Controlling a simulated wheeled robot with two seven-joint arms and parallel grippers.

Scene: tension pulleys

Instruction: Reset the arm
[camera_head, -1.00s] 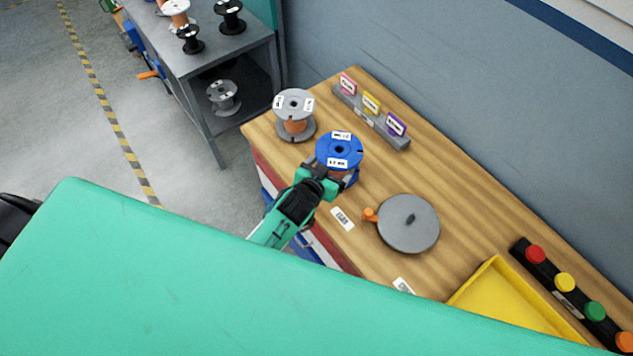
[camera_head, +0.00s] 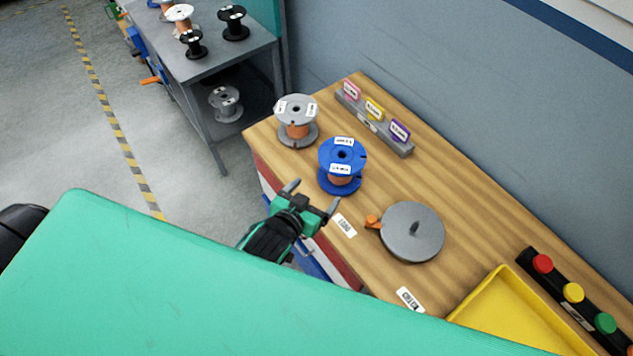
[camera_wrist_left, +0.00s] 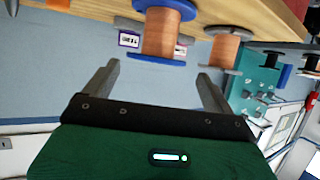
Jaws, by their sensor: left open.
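My left gripper (camera_head: 312,196) is open and empty at the front edge of the wooden workbench (camera_head: 465,200). Its two fingers are spread apart, and they show in the left wrist view (camera_wrist_left: 160,85) with nothing between them. A blue spool with copper wire (camera_head: 341,165) stands upright on the bench just beyond the fingertips, apart from them. It also shows in the left wrist view (camera_wrist_left: 160,35), past the fingers. A grey spool with copper wire (camera_head: 296,120) stands behind it. My right gripper does not show.
A grey disc with an orange handle (camera_head: 412,232) lies on the bench. A yellow tray (camera_head: 490,290) and a strip of coloured buttons (camera_head: 573,292) are at the right. A label rack (camera_head: 375,120) stands by the wall. A grey shelf table (camera_head: 215,55) holds more spools.

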